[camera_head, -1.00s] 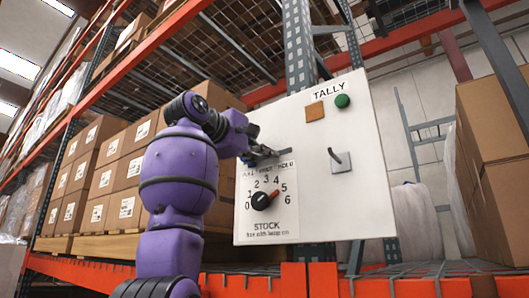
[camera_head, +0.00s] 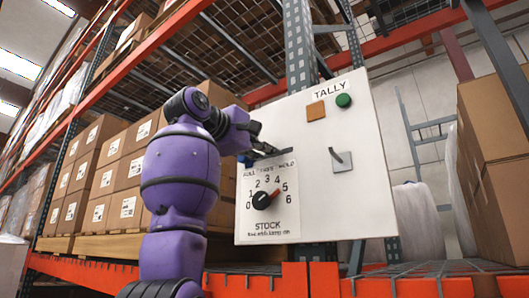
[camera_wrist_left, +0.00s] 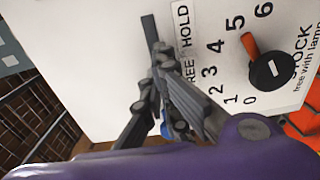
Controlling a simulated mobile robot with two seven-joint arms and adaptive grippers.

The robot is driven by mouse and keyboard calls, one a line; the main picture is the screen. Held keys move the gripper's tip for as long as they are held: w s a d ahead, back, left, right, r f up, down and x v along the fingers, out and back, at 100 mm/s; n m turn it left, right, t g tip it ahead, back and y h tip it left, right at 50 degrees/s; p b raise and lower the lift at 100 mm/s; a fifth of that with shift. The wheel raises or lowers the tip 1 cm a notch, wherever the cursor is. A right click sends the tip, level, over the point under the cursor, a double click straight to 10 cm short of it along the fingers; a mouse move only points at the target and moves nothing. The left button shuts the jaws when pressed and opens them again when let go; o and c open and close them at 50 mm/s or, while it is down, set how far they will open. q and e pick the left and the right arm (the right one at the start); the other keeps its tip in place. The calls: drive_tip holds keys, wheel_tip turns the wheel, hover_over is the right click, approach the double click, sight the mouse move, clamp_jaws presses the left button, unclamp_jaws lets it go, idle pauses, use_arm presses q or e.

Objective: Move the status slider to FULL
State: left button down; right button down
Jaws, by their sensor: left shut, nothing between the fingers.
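The white panel (camera_head: 372,205) carries the stock plate with the printed words FREE and HOLD above a numbered dial (camera_head: 262,201); a word left of FREE is hard to read. In the left wrist view a dark grey bar (camera_wrist_left: 150,27) stands out beside the word HOLD. I take it to be part of the status slider or its track; the rest is hidden behind my fingers. My left gripper (camera_head: 280,153) is shut and empty, with its tips just above the printed words. The tips also show in the left wrist view (camera_wrist_left: 160,50), close to the bar; contact cannot be told. My right gripper is not in view.
The panel also has an orange square (camera_head: 316,111), a green button (camera_head: 343,101) and a grey lever (camera_head: 341,160). The dial's red pointer aims up and right, near 5. Stacked cartons (camera_head: 110,180) stand left of the panel, and more cartons (camera_head: 495,170) at the right.

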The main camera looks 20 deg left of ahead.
use_arm(q)
drive_tip(key=v, duration=0.9)
idle(0.4)
idle(0.5)
